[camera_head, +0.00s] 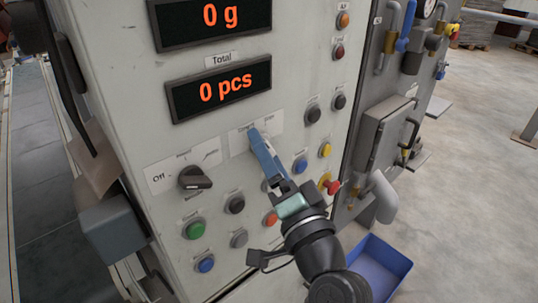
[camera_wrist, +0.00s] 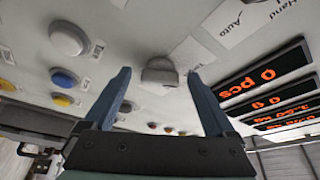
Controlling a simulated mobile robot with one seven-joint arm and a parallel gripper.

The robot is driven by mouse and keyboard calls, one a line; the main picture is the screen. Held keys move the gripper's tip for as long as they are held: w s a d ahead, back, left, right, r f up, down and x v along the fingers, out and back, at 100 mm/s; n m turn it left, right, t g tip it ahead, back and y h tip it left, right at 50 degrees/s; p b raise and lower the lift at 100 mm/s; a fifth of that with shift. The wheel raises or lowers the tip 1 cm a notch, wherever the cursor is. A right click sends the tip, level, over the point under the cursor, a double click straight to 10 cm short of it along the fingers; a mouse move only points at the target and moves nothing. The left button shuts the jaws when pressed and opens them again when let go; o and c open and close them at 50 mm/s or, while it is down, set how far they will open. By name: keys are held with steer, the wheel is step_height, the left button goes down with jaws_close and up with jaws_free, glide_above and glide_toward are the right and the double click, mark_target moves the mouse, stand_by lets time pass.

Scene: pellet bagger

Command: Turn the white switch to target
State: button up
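The white switch (camera_wrist: 160,74) shows in the wrist view as a pale rounded knob on the panel. It appears between the two blue fingers of my gripper (camera_wrist: 159,76), with a visible gap on each side. The fingers are open, and I see no contact with the knob. In the head view my gripper (camera_head: 256,135) reaches to the switch's label plate (camera_head: 268,126). There the fingers hide the white switch, so its pointing direction and target mark cannot be read.
A black rotary switch (camera_head: 195,178) with an "Off" label sits left of my gripper. Several push buttons and a red emergency knob (camera_head: 332,186) are around and below it. Two displays read "0 g" (camera_head: 221,14) and "0 pcs" (camera_head: 226,88). A blue bin (camera_head: 387,262) stands on the floor.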

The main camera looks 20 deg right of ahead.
steer(key=shift+s, duration=0.1)
steer(key=s+f+b, duration=0.2)
steer(key=s+b, duration=0.1)
steer(key=s, duration=0.9)
steer(key=shift+s+f, duration=0.25)
steer(key=w+a+r+n+t, duration=0.1)
steer(key=w+a+r+n, duration=0.2)
steer(key=r, duration=0.4)
steer(key=a+r+n+t+y, duration=0.1)
steer(key=a+r+n+t, duration=0.1)
steer(key=a+r+n, duration=0.45)
steer(key=w+a+r+n+t, duration=0.1)
steer(key=w+a+r, duration=0.1)
steer(key=r, duration=0.6)
steer(key=s+a+r+n+t+h, duration=0.1)
steer(key=s+a+r+n+t, duration=0.3)
steer(key=r, duration=0.7)
step_height(320, 180, up, 16)
steer(key=m+p, duration=0.2)
steer(key=p, duration=1.5)
steer(key=shift+s+r+g+p, duration=0.15)
steer(key=shift+s+g+p, duration=0.2)
steer(key=shift+g, duration=0.05)
